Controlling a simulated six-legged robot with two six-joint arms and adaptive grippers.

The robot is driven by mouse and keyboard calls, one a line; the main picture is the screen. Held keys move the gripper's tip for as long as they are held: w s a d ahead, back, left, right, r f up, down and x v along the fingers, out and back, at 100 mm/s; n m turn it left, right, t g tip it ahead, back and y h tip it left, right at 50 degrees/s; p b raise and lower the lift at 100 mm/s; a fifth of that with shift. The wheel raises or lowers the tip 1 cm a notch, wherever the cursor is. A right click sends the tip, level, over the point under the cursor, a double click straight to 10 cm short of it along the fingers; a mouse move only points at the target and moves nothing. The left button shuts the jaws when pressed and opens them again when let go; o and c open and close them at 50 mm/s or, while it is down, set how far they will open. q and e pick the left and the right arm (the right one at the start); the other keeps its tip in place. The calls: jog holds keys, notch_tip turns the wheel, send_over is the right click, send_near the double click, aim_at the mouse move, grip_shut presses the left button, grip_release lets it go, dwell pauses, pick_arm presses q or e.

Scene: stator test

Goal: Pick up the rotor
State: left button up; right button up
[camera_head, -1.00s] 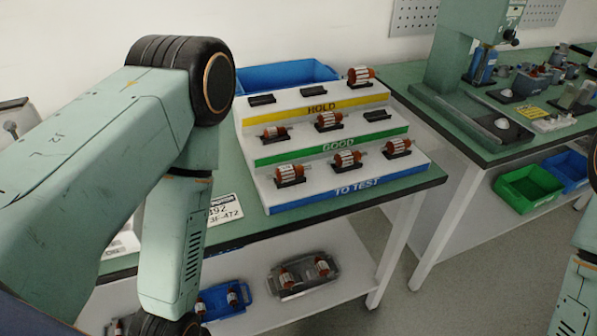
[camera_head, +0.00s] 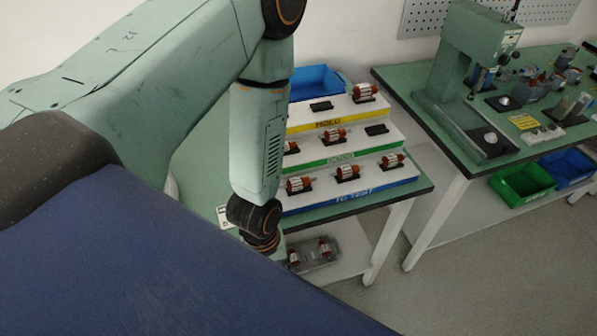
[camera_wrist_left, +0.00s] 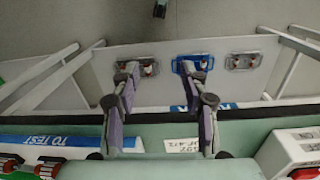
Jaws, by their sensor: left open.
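Rotors with orange-brown ends stand on black holders on a stepped rack. The TO TEST step (camera_head: 345,197) carries a left rotor (camera_head: 298,184), a middle rotor (camera_head: 347,172) and a right rotor (camera_head: 392,160). In the left wrist view, rotors (camera_wrist_left: 48,167) show at the lower left, beside the TO TEST label. My left gripper (camera_wrist_left: 158,75) is open and empty above the table's front edge, away from the rack rotors. In the head view its fingers are hidden. My right gripper is out of view.
Under the table, a shelf holds a blue tray (camera_wrist_left: 178,68) and grey trays (camera_wrist_left: 232,62) with small rotors. A blue bin (camera_head: 318,80) stands behind the rack. A second bench (camera_head: 398,80) with a press is at right, with a gap between the benches.

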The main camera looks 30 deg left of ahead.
pick_arm(q)
jog(key=w+a+r+n, duration=0.1)
jog(key=w+a+n, duration=0.1)
jog(key=w+n, duration=0.3)
jog(key=w+a+r+n, duration=0.1)
jog(key=w+r+n, duration=0.1)
jog(key=w+n, duration=0.35)
notch_tip(320, 180, up, 7)
jog(key=n, duration=0.8)
send_over(292, 181)
jog(key=shift+s+a+r+y, duration=0.15)
jog(key=shift+a+y, duration=0.15)
jog(key=shift+f+n, duration=0.25)
jog(key=shift+d+f, duration=0.2)
jog(key=shift+f, duration=0.6)
notch_tip(292, 181, down, 4)
jog(key=shift+a+f, duration=0.1)
jog(key=shift+f, duration=0.1)
jog(key=shift+w+f, duration=0.3)
jog(key=shift+f, duration=0.3)
jog(key=shift+s+r, duration=0.1)
jog(key=shift+c, duration=0.3)
